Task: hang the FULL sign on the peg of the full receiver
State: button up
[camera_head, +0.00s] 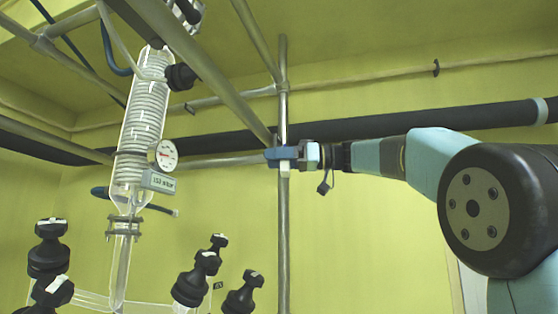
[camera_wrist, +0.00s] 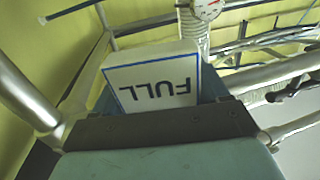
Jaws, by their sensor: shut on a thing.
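The FULL sign (camera_wrist: 152,84) is a white plate with a blue border and dark lettering, upside down in the wrist view. My gripper (camera_head: 280,154) is shut on it, with the blue jaws around the plate. In the head view my gripper is raised in front of a vertical metal post, and a small pale patch below the jaws may be the sign's edge. I cannot make out a receiver or its peg in either view.
A coiled glass condenser (camera_head: 142,115) with a round dial gauge (camera_head: 162,155) and a grey label (camera_head: 158,182) stands left of my gripper. Several black-capped fittings (camera_head: 197,279) are lower left. Metal frame bars (camera_head: 283,225) cross nearby.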

jog(key=shift+a+f, duration=0.1)
jog(key=shift+f, duration=0.45)
dwell(0.8)
dwell(0.4)
jog(key=o, duration=1.1)
jog(key=shift+c, duration=0.2)
jog(key=shift+c, duration=1)
jog(key=d, duration=0.7)
jog(key=shift+s, duration=0.45)
